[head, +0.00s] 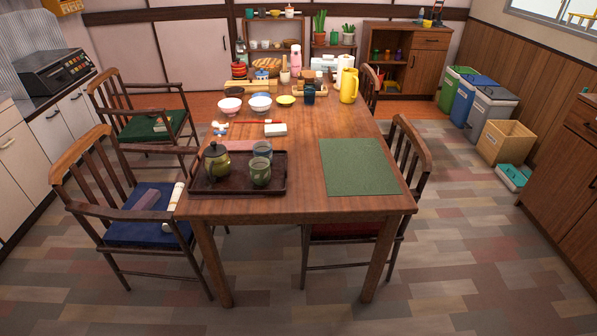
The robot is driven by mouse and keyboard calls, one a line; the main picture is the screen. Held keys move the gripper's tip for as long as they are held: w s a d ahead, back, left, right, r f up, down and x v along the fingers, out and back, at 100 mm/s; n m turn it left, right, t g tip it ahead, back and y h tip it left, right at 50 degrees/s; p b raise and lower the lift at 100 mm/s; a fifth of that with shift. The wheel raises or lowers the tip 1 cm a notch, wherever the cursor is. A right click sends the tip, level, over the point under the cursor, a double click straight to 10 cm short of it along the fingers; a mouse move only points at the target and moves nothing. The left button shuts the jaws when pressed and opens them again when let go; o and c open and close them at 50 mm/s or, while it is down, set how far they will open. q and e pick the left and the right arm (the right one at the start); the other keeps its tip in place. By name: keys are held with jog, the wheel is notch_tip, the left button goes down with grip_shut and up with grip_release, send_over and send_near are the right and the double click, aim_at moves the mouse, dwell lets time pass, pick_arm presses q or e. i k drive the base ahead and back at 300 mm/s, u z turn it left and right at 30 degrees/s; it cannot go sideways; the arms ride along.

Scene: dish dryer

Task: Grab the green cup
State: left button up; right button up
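A green cup (260,171) stands upright on a dark tray (225,187) at the near left part of the wooden table (300,205). A second cup, greyish with a reddish inside (262,149), stands just behind it on the tray. A green teapot (216,162) stands to the left of the cups on the same tray. Neither of my grippers shows in the head view.
A green mat (358,166) lies flat at the table's near right. Bowls (260,103), a yellow pitcher (349,86) and other tableware crowd the far half. Chairs (125,205) flank the table on both sides. The floor in front is clear.

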aim_at(260, 172)
jog(key=z, duration=1)
jog(key=i, duration=1.05)
jog(key=u, duration=2.75)
